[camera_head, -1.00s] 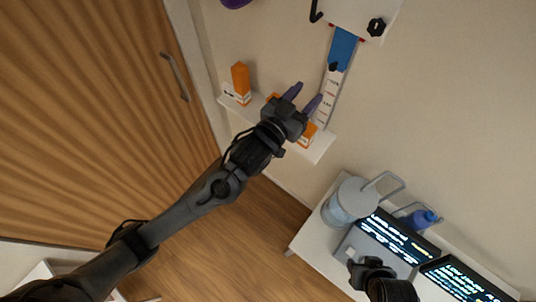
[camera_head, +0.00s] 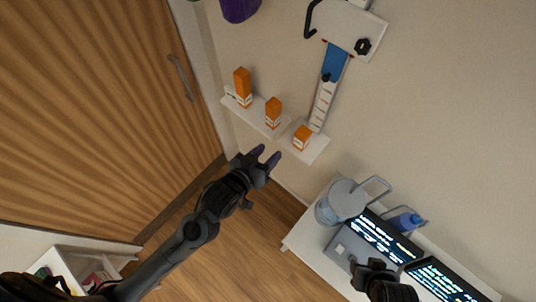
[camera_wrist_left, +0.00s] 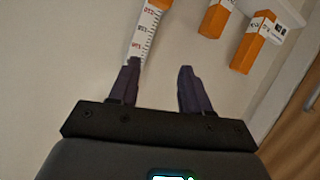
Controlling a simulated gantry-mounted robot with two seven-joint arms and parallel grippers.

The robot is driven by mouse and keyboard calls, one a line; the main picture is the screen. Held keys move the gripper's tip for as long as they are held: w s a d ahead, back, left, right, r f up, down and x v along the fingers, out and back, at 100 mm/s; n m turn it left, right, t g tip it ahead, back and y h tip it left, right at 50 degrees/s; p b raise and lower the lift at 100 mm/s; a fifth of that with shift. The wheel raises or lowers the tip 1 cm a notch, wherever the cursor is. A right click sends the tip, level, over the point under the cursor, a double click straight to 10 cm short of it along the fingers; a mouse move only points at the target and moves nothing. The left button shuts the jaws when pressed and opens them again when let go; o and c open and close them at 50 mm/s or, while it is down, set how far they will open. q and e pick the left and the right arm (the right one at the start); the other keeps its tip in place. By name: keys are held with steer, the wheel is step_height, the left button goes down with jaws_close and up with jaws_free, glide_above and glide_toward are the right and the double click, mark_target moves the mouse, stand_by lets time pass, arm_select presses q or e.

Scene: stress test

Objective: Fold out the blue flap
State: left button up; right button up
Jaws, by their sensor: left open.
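The blue flap (camera_head: 335,62) hangs below a white wall box (camera_head: 348,28). A dark knob (camera_head: 326,77) sits near its lower end, and a white strip with printed marks (camera_head: 322,104) continues below it. In the left wrist view, the strip (camera_wrist_left: 147,35) passes behind the left fingertip; the blue part does not show there. My left gripper (camera_head: 265,160) is open and empty, below the small shelves and apart from the flap. Its purple fingers also show spread in the left wrist view (camera_wrist_left: 159,75). A dark part of my right arm shows at the bottom, its jaws unclear.
Orange boxes (camera_head: 243,87) stand on two small white wall shelves (camera_head: 309,152) beside the strip. A white table (camera_head: 307,240) at lower right holds a grey container (camera_head: 342,201), a blue item (camera_head: 405,222) and lit screens. A wooden door (camera_head: 90,120) fills the left.

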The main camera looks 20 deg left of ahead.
arm_select(q)
steer(key=shift+s+a+f, duration=0.15)
steer(key=shift+s+a, duration=0.15)
steer(key=shift+s, duration=0.25)
